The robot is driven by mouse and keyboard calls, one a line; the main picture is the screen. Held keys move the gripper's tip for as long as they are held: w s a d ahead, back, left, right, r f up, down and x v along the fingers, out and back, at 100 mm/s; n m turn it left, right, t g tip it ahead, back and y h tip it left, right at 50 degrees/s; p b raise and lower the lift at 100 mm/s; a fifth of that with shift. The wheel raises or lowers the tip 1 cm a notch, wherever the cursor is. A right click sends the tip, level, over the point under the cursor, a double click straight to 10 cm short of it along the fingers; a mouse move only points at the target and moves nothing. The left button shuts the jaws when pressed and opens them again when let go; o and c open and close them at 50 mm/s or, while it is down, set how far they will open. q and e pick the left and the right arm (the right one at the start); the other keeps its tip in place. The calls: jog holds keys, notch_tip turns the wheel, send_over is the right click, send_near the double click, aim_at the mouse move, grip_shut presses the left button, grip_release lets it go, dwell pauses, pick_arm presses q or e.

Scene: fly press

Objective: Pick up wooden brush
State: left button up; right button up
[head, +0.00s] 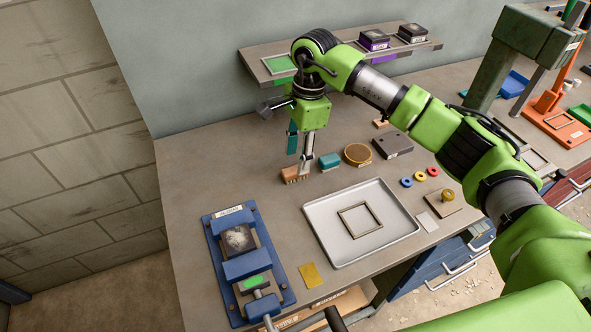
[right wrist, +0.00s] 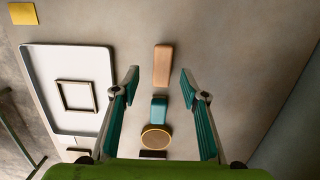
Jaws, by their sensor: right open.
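The wooden brush (head: 294,176), a small brown block with bristles along its lower edge, rests on the grey-brown bench near the wall-side shelf. In the right wrist view the brush (right wrist: 163,66) shows from above as a tan oblong, lying just beyond the tips and lined up with the gap between the fingers. My right gripper (head: 299,158) points down close above the brush, and one finger partly overlaps it. In the right wrist view my gripper (right wrist: 160,80) is open, with nothing held between its teal pads. My left gripper is not in view.
A teal block (head: 329,162) and a round brown-topped piece (head: 358,154) stand close right of the brush. A pale tray (head: 325,233) with a square frame lies in front. A blue fixture (head: 218,234) stands front left. A shelf (head: 262,58) runs along the wall behind.

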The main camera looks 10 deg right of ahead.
aim_at(296, 169)
jog(key=f+p, duration=0.1)
jog(key=f, duration=0.1)
jog(key=f+p, duration=0.1)
jog(key=f, duration=0.1)
jog(key=shift+w+a+f+p, duration=0.1)
jog(key=shift+a+f+p, duration=0.1)
jog(key=shift+f+p, duration=0.1)
jog(key=shift+f, duration=0.55)
grip_shut()
